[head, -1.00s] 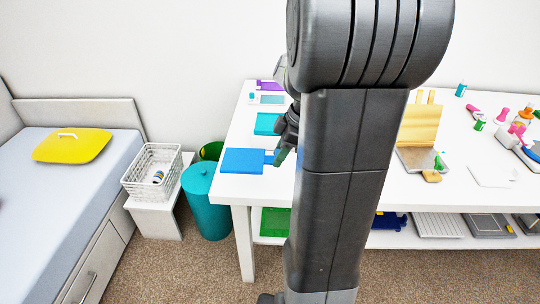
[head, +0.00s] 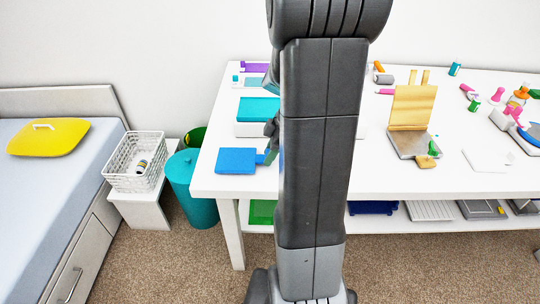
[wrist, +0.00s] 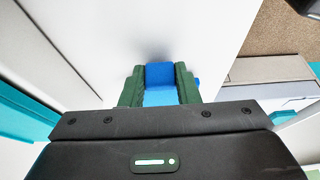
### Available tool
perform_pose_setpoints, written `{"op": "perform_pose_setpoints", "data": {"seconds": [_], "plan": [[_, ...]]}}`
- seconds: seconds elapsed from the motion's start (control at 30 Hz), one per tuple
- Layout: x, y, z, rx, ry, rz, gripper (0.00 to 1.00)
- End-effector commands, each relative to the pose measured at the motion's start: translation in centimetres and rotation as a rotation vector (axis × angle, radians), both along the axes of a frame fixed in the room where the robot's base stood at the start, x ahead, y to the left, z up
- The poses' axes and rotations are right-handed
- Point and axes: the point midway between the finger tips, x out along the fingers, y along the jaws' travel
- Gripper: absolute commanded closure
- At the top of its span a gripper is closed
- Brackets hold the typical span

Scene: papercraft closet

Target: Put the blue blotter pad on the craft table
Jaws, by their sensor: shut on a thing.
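The blue blotter pad (head: 236,160) is a flat blue rectangle with a small tab on its right side. It shows over the front left corner of the white craft table (head: 213,182). I cannot tell whether it touches the tabletop or hangs just above it. My gripper (head: 270,154) is at the pad's right side, partly hidden behind my arm. In the wrist view, the green fingers of my gripper (wrist: 160,86) are shut on a blue part of the pad (wrist: 160,74), over a white surface.
A teal block (head: 259,108) lies behind the pad. A wooden stand (head: 412,108) and several small craft items stand to the right. A teal bin (head: 188,190), white basket (head: 137,160) and bed with a yellow cushion (head: 48,137) are left. My arm hides the table's middle.

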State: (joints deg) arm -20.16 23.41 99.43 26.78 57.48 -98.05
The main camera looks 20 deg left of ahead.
Motion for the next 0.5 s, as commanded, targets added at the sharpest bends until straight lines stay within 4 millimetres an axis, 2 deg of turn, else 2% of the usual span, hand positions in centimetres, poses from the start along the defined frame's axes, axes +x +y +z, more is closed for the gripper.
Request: {"op": "perform_pose_setpoints", "data": {"seconds": [0.07,0.37,0.4,0.5], "plan": [[-0.05,-0.04,-0.94,-0.001,0.003,-0.001,0.97],[-0.02,-0.01,-1.16,0.000,0.000,-0.001,0.97],[-0.02,0.00,-1.13,0.000,0.000,-0.001,0.68],[-0.02,-0.01,-1.06,0.000,0.000,-0.001,0.50]]}}
